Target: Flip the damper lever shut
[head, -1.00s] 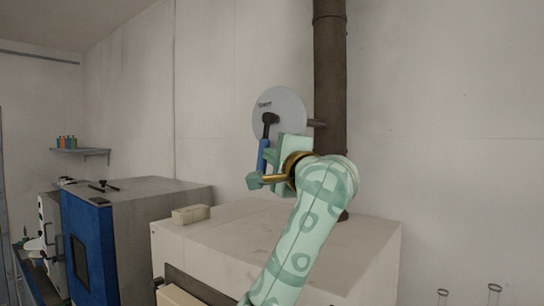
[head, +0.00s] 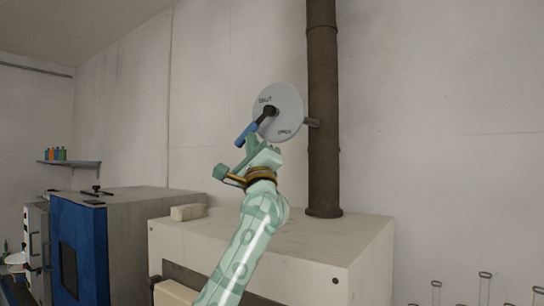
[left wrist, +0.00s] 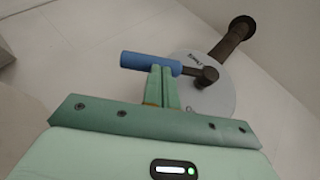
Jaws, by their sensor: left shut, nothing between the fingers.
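The damper lever has a dark arm and a blue handle (head: 246,134). It pivots on a pale round disc (head: 290,112) beside the dark flue pipe (head: 323,120), and its handle points down and left. One label on the disc, near the pivot, appears to read SHUT; the lower right one is too small to read surely. My left gripper (head: 252,145) is shut and empty, its fingertips against or very close to the handle's underside. The left wrist view shows the closed fingers (left wrist: 161,86) right at the blue handle (left wrist: 148,63), not around it. My right gripper is not in view.
A white cabinet (head: 290,245) stands below the pipe with a small pale block (head: 188,212) on top. A blue and grey machine (head: 82,245) stands to the left. Glass tubes (head: 484,288) show at the lower right. The wall right of the pipe is clear.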

